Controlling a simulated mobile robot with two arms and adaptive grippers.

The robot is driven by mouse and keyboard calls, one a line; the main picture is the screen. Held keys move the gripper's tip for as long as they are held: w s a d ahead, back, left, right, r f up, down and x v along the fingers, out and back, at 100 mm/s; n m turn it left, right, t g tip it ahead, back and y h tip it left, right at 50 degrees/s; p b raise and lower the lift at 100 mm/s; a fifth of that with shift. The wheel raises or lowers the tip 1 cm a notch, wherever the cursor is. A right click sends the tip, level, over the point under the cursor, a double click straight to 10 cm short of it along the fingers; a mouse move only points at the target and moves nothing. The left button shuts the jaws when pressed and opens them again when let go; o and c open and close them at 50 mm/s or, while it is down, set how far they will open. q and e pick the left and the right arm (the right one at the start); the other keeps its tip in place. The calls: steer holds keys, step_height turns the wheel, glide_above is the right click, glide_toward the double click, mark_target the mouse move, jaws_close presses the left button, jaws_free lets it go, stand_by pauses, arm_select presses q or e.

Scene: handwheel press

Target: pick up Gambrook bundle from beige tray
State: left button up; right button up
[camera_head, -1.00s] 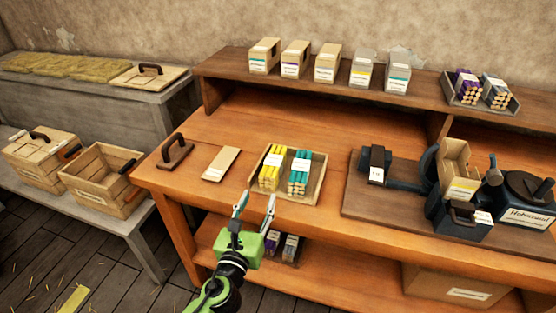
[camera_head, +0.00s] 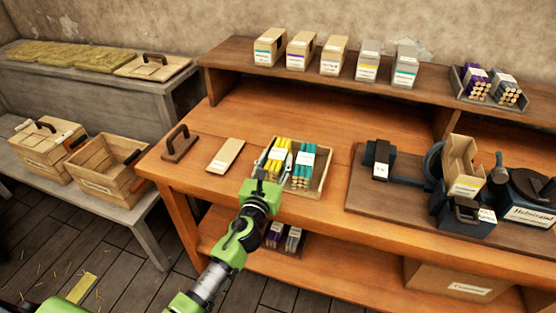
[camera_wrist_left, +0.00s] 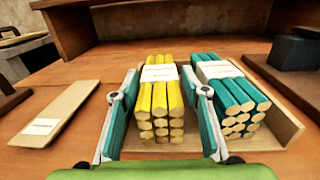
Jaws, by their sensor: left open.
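The beige tray (camera_head: 322,181) stands on the workbench and holds two bundles of sticks with white labels. A yellow bundle (camera_head: 281,148) lies on its left and a teal bundle (camera_head: 302,168) on its right. I cannot read which label says Gambrook. My left gripper (camera_head: 275,160) is open at the tray's near side. In the left wrist view its two fingers (camera_wrist_left: 160,85) stand to either side of the yellow bundle (camera_wrist_left: 161,98). The right finger overlaps the gap towards the teal bundle (camera_wrist_left: 232,98). Contact is not clear. My right gripper is out of view.
A flat beige board (camera_head: 225,156) and a dark handled block (camera_head: 179,143) lie left of the tray. The handwheel press (camera_head: 525,200) stands on a dark board to the right. A shelf with several boxes (camera_head: 334,55) runs along the back.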

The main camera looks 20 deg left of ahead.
arm_select(q)
steer(key=w, duration=0.2)
steer(key=shift+w+f, duration=0.1)
steer(key=shift+w, duration=0.25)
steer(key=c, duration=1)
